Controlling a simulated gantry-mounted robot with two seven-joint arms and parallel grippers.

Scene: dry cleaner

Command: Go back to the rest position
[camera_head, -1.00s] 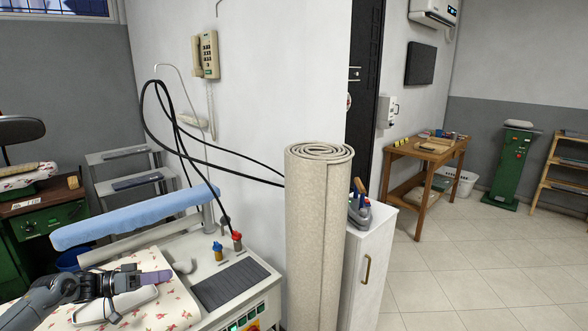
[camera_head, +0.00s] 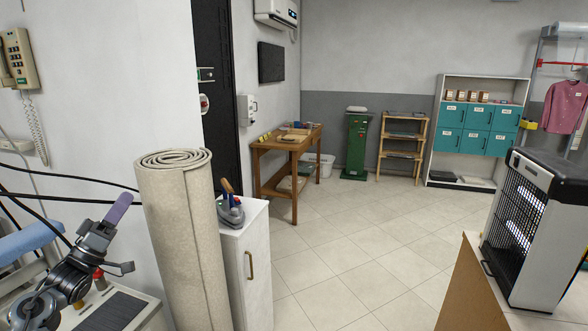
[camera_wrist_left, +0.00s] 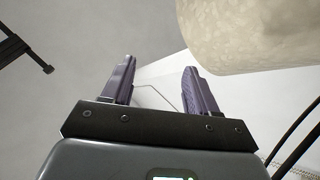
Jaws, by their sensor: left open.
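My left gripper (camera_head: 119,210) is raised at the lower left of the head view, in front of the ironing station. Its purple fingers point up and to the right, just left of the rolled carpet. In the left wrist view the two fingers (camera_wrist_left: 159,75) stand apart with nothing between them. The pale rolled carpet (camera_wrist_left: 250,35) fills the upper right of that view. My right gripper is not in view.
The upright rolled carpet (camera_head: 180,235) stands beside a white cabinet (camera_head: 248,262) carrying an iron (camera_head: 230,210). Black hoses (camera_head: 65,200) hang by the wall phone (camera_head: 20,60). The tiled floor (camera_head: 350,245) between is clear.

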